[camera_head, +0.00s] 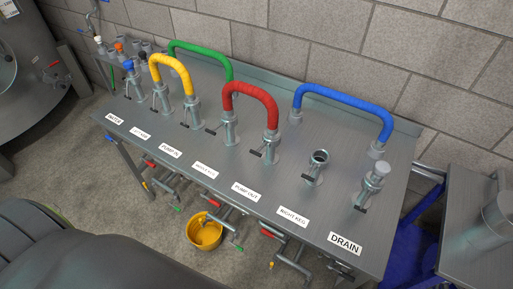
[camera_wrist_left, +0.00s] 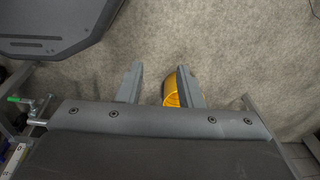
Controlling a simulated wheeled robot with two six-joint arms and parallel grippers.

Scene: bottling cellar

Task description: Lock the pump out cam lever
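The pump out port (camera_head: 270,145) stands on the steel bench behind the PUMP OUT label (camera_head: 246,191). One end of the red hose (camera_head: 252,90) sits on it; the other end is on the middle keg port (camera_head: 229,128). The pump out cam lever (camera_head: 256,154) is a small dark handle sticking out toward the front left; I cannot tell whether it is locked. My left gripper (camera_wrist_left: 159,85) is open and empty, with floor and part of a yellow bucket (camera_wrist_left: 172,91) beyond its fingers. Neither gripper shows in the head view.
A yellow hose (camera_head: 172,60), green hose (camera_head: 205,53) and blue hose (camera_head: 342,96) arch over the bench. The right keg port (camera_head: 318,160) is uncovered. Pipes and red-handled valves hang below the front edge, near the bucket (camera_head: 204,234). A side table stands at right.

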